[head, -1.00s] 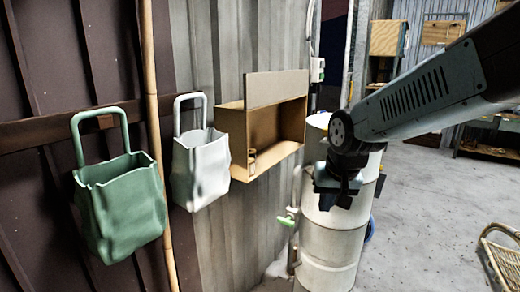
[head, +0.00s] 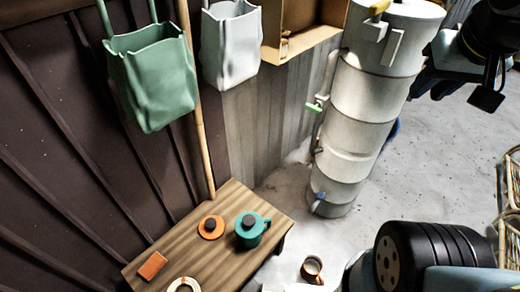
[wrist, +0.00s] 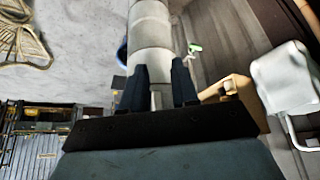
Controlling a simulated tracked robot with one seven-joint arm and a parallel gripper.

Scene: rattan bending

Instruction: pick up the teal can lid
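A teal can (head: 262,236) with a spout or handle at its side stands on a low wooden table in the head view. Its lid (head: 249,223) sits on top and has a dark round knob. My gripper (wrist: 159,68) is open and empty in the wrist view, its two dark fingers apart. In the head view it is at the upper right, far from the can and above it. The can and its lid are not in the wrist view.
The wooden table (head: 226,268) also bears an orange lid with a dark knob (head: 209,228), an orange block (head: 152,265) and a pale ring (head: 183,285). A white pipe column (head: 362,105) stands behind. Green (head: 152,80) and white (head: 230,45) bags hang on the wall.

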